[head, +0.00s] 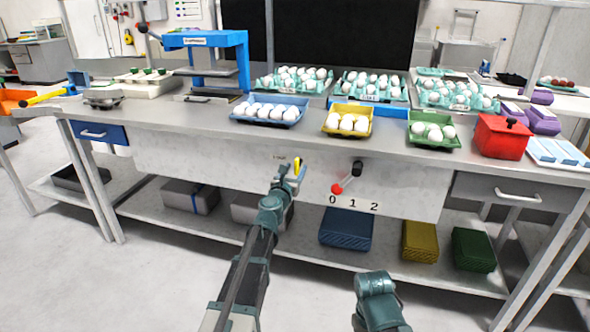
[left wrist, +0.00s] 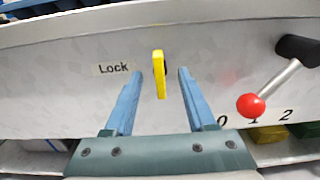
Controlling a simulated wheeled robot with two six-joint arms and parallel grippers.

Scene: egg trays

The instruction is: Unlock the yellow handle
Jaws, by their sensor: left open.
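The yellow handle (left wrist: 159,75) is on the grey front panel of the bench, just right of a label reading "Lock". It hangs close to vertical in the left wrist view and also shows in the head view (head: 298,169). My left gripper (left wrist: 160,73) is open, with one blue finger on each side of the handle and clear gaps between. In the head view my left gripper (head: 291,172) partly covers the area around the handle. My right arm shows at the bottom of the head view, but its fingers cannot be seen.
A lever with a red knob (left wrist: 251,105) sits right of the handle, above the numbers 0, 1, 2. Egg trays, blue (head: 270,121), yellow (head: 323,130) and green (head: 409,141), stand on the bench with a red box (head: 503,141). Crates lie on the lower shelf (head: 380,266).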

